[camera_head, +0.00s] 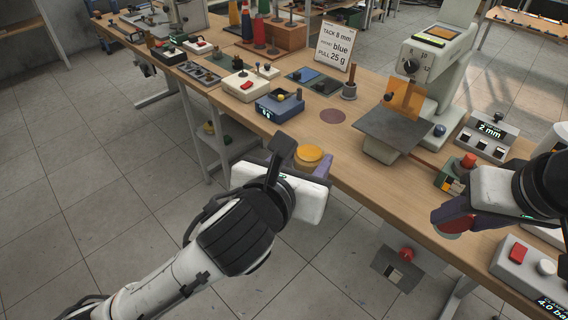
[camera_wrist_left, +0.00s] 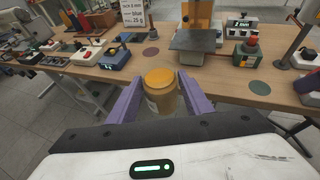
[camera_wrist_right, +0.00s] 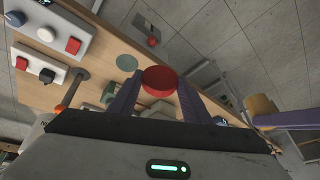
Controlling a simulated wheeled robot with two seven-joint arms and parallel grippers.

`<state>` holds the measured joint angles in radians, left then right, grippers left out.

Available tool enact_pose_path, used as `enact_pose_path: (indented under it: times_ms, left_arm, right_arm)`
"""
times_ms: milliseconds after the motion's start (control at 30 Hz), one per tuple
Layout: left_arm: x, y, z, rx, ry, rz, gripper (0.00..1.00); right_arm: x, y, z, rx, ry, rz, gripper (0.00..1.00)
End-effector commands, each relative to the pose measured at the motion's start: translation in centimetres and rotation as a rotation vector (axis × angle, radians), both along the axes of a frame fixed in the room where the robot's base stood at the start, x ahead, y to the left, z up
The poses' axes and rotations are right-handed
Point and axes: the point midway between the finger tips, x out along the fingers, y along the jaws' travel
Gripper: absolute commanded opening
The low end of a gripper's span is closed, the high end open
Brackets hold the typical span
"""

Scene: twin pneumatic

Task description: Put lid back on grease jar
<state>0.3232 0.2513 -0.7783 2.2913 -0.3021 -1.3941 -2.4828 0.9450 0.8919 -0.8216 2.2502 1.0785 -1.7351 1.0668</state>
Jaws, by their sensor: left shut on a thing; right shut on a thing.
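The grease jar (camera_head: 308,157), open with yellow-orange grease showing at its top, is held by my left gripper (camera_head: 300,168) in front of the table's near edge. In the left wrist view the jar (camera_wrist_left: 160,92) stands between the two purple fingers, its top uncovered. My right gripper (camera_head: 455,214) is shut on the red lid (camera_head: 453,234), off to the right of the jar and clearly apart from it. In the right wrist view the round red lid (camera_wrist_right: 160,80) sits between the fingertips, and the jar (camera_wrist_right: 262,106) shows at the right.
The wooden table (camera_head: 300,130) carries a blue box (camera_head: 279,106), a grey machine (camera_head: 440,70) with a slanted plate, and a sign (camera_head: 337,47). A control box with a red button (camera_head: 517,252) is close to my right arm. Open floor lies in front of the table.

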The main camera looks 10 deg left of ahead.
Motion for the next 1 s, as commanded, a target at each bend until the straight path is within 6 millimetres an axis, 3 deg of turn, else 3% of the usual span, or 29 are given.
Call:
enact_pose_path:
  times_ms: [567, 767, 1000]
  left_arm:
    - [0.3, -0.5, 0.1, -0.001, 0.0, -0.022, 0.05]
    - [0.3, -0.5, 0.1, -0.002, -0.001, -0.022, 0.05]
    - [0.3, -0.5, 0.1, -0.002, -0.002, -0.022, 0.05]
  right_arm:
    - [0.2, 0.5, 0.2, 0.004, 0.011, -0.014, 0.2]
    - [1.4, 3.3, 1.2, 0.008, 0.102, -0.119, 0.2]
    - [3.1, 7.6, 3.2, 0.05, 0.318, -0.381, 0.2]
